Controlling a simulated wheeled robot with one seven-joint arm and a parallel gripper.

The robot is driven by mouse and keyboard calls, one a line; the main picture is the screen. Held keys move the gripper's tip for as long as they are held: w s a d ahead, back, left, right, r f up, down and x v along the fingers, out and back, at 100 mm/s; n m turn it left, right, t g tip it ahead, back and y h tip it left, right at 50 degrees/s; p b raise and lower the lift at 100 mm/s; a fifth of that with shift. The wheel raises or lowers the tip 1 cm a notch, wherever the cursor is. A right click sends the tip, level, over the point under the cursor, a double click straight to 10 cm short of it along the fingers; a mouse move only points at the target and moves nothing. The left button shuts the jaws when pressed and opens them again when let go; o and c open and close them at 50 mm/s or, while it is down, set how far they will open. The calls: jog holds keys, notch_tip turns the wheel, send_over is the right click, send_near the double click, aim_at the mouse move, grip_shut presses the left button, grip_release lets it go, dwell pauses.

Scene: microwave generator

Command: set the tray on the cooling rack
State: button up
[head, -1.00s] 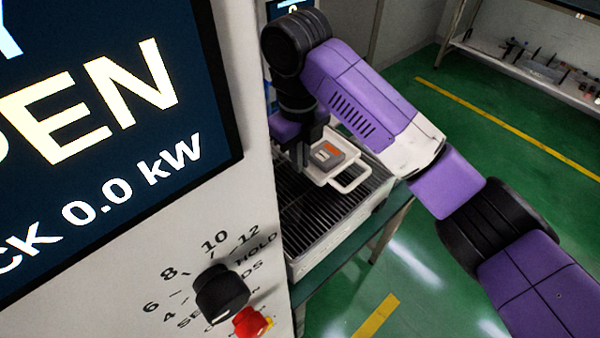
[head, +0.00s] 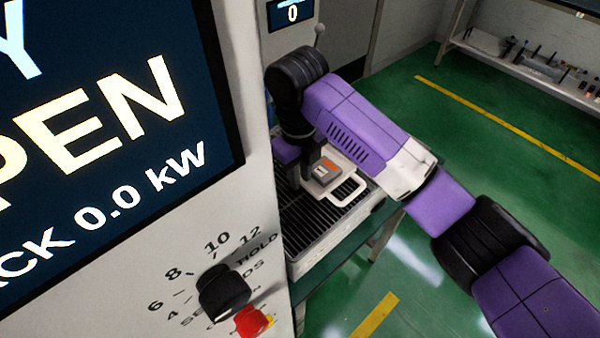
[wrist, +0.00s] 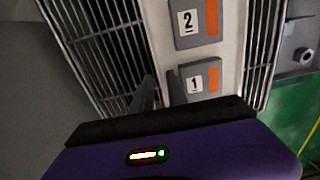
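The white tray (head: 325,195) has a looped handle on its right and carries grey blocks with orange patches. In the wrist view the tray (wrist: 155,32) shows blocks marked 1 (wrist: 196,82) and 2 (wrist: 196,22). My gripper (wrist: 160,92) has a finger on each side of the tray's near-left edge and looks shut on it. In the head view my arm hides most of the gripper. The cooling rack (head: 312,222), with dark parallel slats, lies under the tray. Whether the tray touches the slats I cannot tell.
A grey panel with a large screen (head: 90,110), a black knob (head: 222,290) and a red button (head: 252,321) fills the left foreground. The rack stands on a green-topped table. Green floor (head: 480,180) is open at the right. A shelf (head: 530,65) stands far back.

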jog(key=shift+r, duration=0.1)
notch_tip(320, 180, up, 12)
jog(key=shift+b, duration=0.45)
dwell(0.3)
jog(key=shift+s+a, duration=0.1)
